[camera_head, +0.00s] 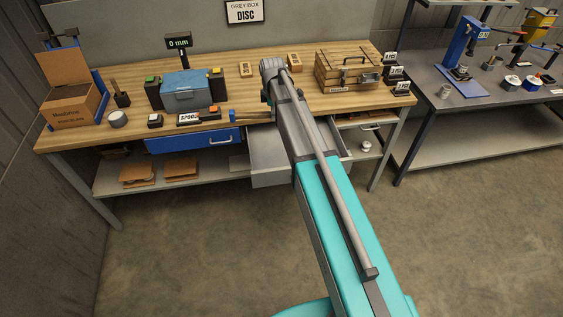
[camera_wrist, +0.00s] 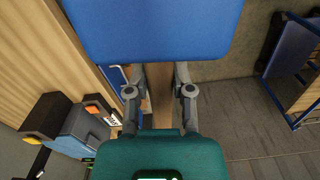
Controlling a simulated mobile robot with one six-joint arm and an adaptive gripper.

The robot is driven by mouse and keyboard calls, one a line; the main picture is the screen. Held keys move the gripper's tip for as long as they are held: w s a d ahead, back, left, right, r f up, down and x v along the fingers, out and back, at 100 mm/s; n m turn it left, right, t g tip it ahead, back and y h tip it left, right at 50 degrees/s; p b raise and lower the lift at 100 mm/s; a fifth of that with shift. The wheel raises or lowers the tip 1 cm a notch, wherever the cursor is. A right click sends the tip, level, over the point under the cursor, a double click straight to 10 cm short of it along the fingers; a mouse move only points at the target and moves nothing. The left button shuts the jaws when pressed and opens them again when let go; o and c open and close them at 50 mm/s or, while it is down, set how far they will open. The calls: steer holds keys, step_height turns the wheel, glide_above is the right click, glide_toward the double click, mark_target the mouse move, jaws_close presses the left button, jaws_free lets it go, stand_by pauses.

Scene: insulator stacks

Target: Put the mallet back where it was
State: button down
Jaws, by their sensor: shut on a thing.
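In the wrist view my gripper (camera_wrist: 159,76) is shut on the pale wooden handle of the mallet (camera_wrist: 160,98). The handle runs between the two grey fingers. A broad blue block (camera_wrist: 155,28), which looks like the mallet's head, fills the top of that view beyond the fingertips and hides what lies behind it.
The wooden workbench (camera_head: 130,135) has a blue drawer (camera_head: 195,140) and an open grey drawer (camera_head: 270,168). On top are a blue box (camera_head: 186,92), a SPOOL sign (camera_head: 189,118) and a wooden chest (camera_head: 346,72). A second grey table (camera_head: 430,90) stands right. The front floor is clear.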

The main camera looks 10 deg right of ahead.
steer(key=shift+a+f, duration=0.1)
steer(key=shift+s+f+b, duration=0.35)
steer(key=shift+f+b, duration=0.05)
steer(key=shift+b, duration=0.15)
steer(key=s+d+f+b, duration=0.4)
steer(key=s+f+b, duration=0.1)
steer(key=f+b, duration=0.2)
steer(key=s+d+f+n+b, duration=0.1)
steer(key=s+d+f+b, duration=0.3)
steer(key=f+b, duration=0.4)
steer(key=shift+s, duration=0.65)
steer(key=shift+w+f, duration=0.15)
steer(key=w+f+b, duration=0.3)
steer(key=w, duration=0.1)
steer(key=w+f+b, duration=0.3)
steer(key=w, duration=0.1)
steer(key=w+f+b, duration=0.3)
steer(key=w, duration=0.2)
steer(key=shift+d, duration=0.25)
